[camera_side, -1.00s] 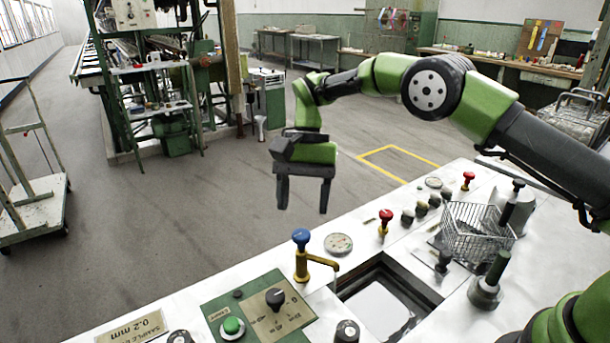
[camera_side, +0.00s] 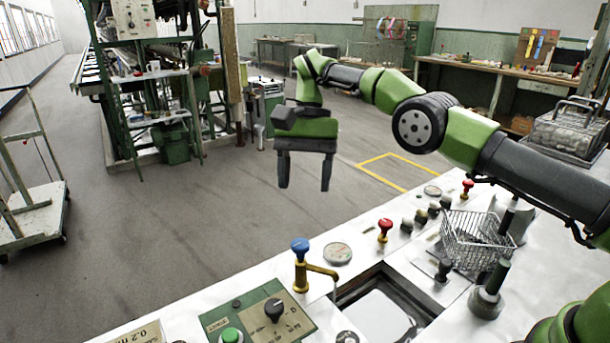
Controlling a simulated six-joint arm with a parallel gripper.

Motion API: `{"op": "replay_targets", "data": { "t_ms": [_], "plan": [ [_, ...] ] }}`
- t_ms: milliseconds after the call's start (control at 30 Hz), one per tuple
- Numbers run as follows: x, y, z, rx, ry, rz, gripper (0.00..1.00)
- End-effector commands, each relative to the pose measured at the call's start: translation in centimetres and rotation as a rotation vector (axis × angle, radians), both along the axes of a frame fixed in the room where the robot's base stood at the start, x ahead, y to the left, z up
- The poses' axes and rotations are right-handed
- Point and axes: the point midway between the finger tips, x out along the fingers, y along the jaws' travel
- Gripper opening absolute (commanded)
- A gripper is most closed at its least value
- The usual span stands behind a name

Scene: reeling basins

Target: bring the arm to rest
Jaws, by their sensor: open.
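My gripper (camera_side: 304,186) hangs at the end of my green and black arm, with its two dark fingers pointing down. The fingers are apart and nothing is between them. In this view it shows above and behind the white counter (camera_side: 262,277), over the grey floor, clear of everything on the counter.
On the counter are a blue-knobbed brass tap (camera_side: 301,262), a sunken basin (camera_side: 385,312), a wire basket (camera_side: 474,240), a red-knobbed valve (camera_side: 384,230) and a green control panel (camera_side: 262,312). A green machine (camera_side: 160,100) and a cart (camera_side: 35,205) stand beyond. Open floor lies between.

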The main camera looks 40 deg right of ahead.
Motion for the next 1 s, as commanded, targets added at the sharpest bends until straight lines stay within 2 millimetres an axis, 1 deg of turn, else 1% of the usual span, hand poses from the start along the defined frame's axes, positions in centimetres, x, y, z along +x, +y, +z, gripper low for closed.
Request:
{"op": "replay_targets", "data": {
  "t_ms": [67,167,267,333,400,467,500,600,667,733,867,1000],
  "plan": [
    [0.0,0.0,0.1,0.000,-0.003,0.001,0.59],
    [0.0,-0.3,1.3,-0.003,-0.025,0.015,0.59],
    [-0.3,-0.9,3.7,-0.007,-0.074,0.047,0.59],
    [-0.7,-1.4,6.0,-0.012,-0.126,0.076,0.59],
    [-1.6,-2.0,8.3,-0.017,-0.182,0.108,0.59],
    [-2.5,-2.5,10.1,-0.022,-0.233,0.134,0.59],
    [-3.3,-2.8,11.2,-0.024,-0.266,0.151,0.59],
    [-5.5,-3.5,13.6,-0.033,-0.350,0.187,0.59],
    [-7.0,-3.9,14.8,-0.038,-0.401,0.207,0.59],
    [-8.9,-4.4,16.0,-0.045,-0.463,0.227,0.59],
    [-12.9,-5.0,17.2,-0.061,-0.576,0.258,0.59],
    [-17.3,-5.7,17.3,-0.085,-0.700,0.281,0.59]
  ]
}}
